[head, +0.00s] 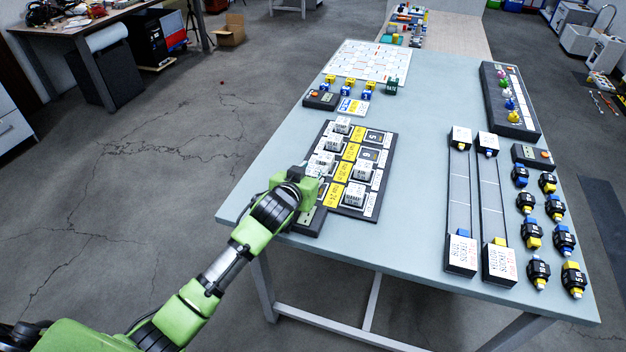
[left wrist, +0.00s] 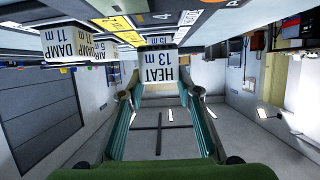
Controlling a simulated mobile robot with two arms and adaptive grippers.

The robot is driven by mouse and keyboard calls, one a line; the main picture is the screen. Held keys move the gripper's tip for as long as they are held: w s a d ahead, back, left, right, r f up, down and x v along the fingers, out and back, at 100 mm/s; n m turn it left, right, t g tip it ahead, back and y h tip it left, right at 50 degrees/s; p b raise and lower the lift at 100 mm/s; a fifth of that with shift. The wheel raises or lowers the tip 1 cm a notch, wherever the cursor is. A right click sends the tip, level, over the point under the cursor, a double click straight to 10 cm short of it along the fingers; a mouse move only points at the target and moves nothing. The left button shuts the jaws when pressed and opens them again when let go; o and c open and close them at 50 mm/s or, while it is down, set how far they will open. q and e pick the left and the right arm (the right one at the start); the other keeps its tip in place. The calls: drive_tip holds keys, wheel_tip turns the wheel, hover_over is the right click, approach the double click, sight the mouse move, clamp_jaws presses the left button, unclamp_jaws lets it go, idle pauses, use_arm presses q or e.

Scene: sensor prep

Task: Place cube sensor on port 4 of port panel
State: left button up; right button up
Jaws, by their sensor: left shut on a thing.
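The dark port panel (head: 388,152) lies on the blue-grey table, with white cube sensors on several ports and yellow labels down its middle. Two ports in its right column, marked 5 (head: 374,136) and 6 (head: 368,155), show no cube. My left gripper (head: 312,186) is at the panel's near left side and covers part of it. My right gripper is out of view.
Two long racks (head: 458,195), black round sensors (head: 525,203) and a knob panel (head: 510,100) occupy the table's right. A white board (head: 368,62) lies at the back.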

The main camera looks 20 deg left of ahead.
use_arm(q)
drive_tip(key=shift+w+f, duration=0.15)
drive_tip(key=shift+f, duration=1.55)
drive_tip(key=o, duration=1.1)
drive_tip(key=shift+f, duration=0.15)
drive_tip(key=shift+r, duration=0.2)
drive_tip(key=v, duration=1.2)
